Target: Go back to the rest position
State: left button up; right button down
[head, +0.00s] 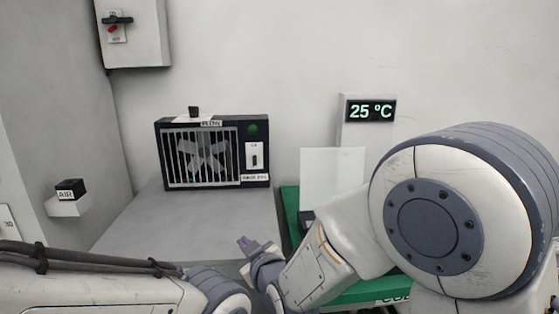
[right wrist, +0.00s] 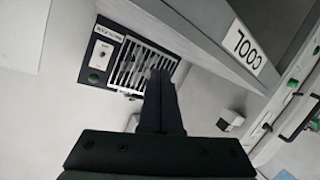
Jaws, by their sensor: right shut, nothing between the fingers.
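My right gripper (head: 246,243) is low in the middle of the head view, in front of the grey counter. Its fingers point up and left. In the right wrist view its two dark fingers (right wrist: 160,88) lie together, shut and empty. They touch nothing that I can see. My left arm (head: 90,288) crosses the lower left of the head view, and its gripper is out of the picture. My right arm's large joint (head: 435,225) covers much of the right side.
A display (head: 371,111) reads 25 °C. A green unit (head: 291,212) is partly hidden by my right arm. A wall box (head: 132,35) with a black lever hangs upper left.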

jog(key=s+d+f+m+g+h, duration=0.15)
jog(key=s+d+g, duration=0.25)
jog(key=s, duration=0.6)
jog(key=s+d+f+g+h, duration=0.25)
jog(key=s+d+g, duration=0.2)
jog(key=s, duration=0.45)
jog(key=s+d+f+m+g+h, duration=0.1)
jog(key=s+d+f+g, duration=0.3)
jog(key=s, duration=0.6)
notch_tip(320, 180, up, 18)
jog(key=p, duration=1.6)
jog(key=shift+s+r+g+h+p, duration=0.25)
jog(key=shift+s+g+h+p, duration=0.1)
jog(key=shift+g, duration=0.1)
